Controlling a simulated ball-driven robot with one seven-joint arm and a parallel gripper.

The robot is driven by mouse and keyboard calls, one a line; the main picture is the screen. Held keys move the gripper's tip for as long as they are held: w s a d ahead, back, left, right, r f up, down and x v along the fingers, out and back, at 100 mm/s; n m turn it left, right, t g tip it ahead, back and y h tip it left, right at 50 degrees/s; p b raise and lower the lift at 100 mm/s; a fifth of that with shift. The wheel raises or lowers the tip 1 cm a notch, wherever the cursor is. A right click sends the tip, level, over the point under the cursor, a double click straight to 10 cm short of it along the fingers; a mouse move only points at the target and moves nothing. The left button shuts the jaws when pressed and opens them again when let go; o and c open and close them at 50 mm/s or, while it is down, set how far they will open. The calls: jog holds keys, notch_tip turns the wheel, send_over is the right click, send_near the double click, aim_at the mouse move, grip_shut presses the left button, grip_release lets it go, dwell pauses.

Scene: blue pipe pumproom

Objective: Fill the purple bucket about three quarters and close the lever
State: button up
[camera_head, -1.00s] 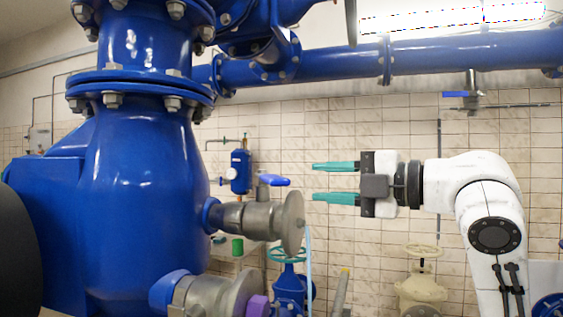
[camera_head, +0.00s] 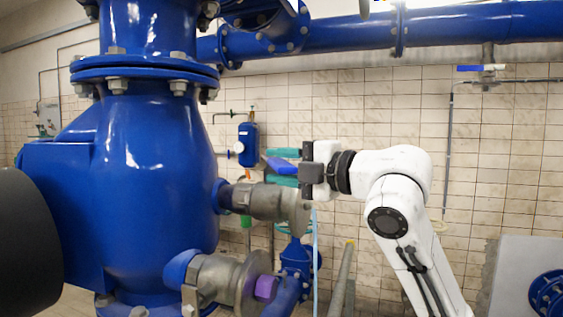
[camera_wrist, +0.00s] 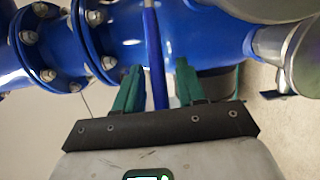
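A blue lever (camera_head: 281,166) sits on the upper metal valve (camera_head: 265,201), which sticks out from the big blue pump body. My gripper (camera_head: 270,167) has teal fingers, one above and one below the lever in the head view. In the wrist view, a long blue bar (camera_wrist: 154,55) runs between the fingers of my gripper (camera_wrist: 158,68), with gaps on both sides. A thin pale blue stream (camera_head: 315,265) falls below the valve's outlet flange. No whole purple bucket shows; a small purple piece (camera_head: 266,288) sits by the lower valve, and I cannot tell what it is.
A lower metal valve (camera_head: 225,280) sticks out beneath the upper one. A blue flanged pipe (camera_head: 300,262) stands behind them. A second blue lever (camera_head: 470,68) is on the wall pipe at upper right.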

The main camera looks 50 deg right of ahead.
jog(key=shift+c, duration=0.3)
grip_shut()
dwell(0.4)
